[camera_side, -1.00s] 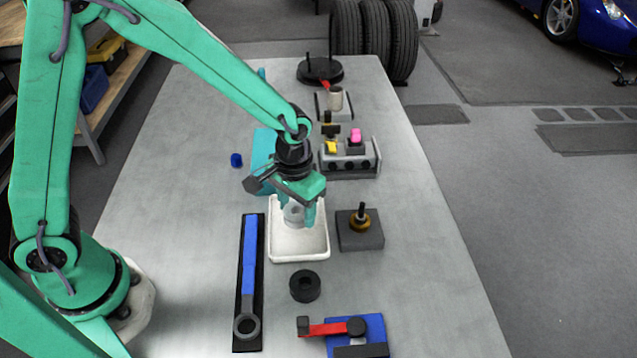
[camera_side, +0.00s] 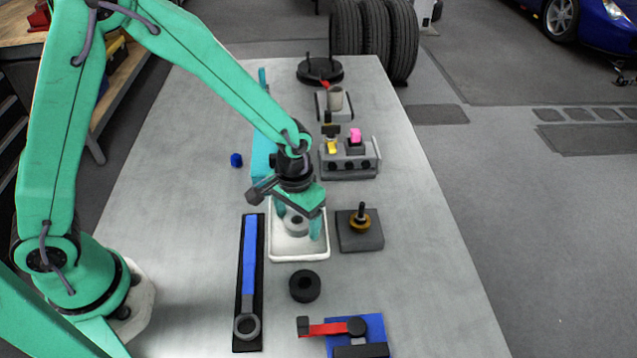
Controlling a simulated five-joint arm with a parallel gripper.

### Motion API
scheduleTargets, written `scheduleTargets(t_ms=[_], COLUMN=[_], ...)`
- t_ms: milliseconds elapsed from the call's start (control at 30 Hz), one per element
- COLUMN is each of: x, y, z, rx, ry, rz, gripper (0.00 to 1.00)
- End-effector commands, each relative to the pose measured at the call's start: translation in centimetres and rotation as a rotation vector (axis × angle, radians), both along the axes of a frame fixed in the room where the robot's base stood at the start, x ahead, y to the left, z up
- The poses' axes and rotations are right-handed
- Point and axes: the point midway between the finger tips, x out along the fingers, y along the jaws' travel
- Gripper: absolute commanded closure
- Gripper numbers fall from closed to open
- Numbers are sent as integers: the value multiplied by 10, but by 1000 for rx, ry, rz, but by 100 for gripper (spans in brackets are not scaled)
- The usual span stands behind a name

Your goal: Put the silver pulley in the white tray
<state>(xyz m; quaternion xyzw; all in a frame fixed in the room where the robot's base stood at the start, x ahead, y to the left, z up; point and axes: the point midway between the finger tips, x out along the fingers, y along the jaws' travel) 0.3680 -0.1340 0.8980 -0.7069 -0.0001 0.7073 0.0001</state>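The silver pulley (camera_side: 296,223) is inside the white tray (camera_side: 299,257), seemingly on its floor, toward the far half. My gripper (camera_side: 298,219) is just above the tray, pointing down. Its two teal fingers stand apart on either side of the pulley, with visible gaps between them and it. The upper part of the pulley is partly hidden by the gripper.
A torque wrench (camera_side: 249,260) on a black strip lies left of the tray. A black ring (camera_side: 305,286) lies in front. A grey fixture (camera_side: 350,160) stands behind. The table's right side is clear.

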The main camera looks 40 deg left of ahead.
Motion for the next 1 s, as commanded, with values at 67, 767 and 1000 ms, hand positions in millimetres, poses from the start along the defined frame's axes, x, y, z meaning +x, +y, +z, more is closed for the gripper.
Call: scheduleTargets(t_ms=[67, 767, 1000], x=[0, 1, 1], y=[0, 0, 0], z=[0, 56, 95], rx=[0, -2, -1], ry=[0, -6, -4], rz=[0, 0, 0], gripper=[26, 26, 26])
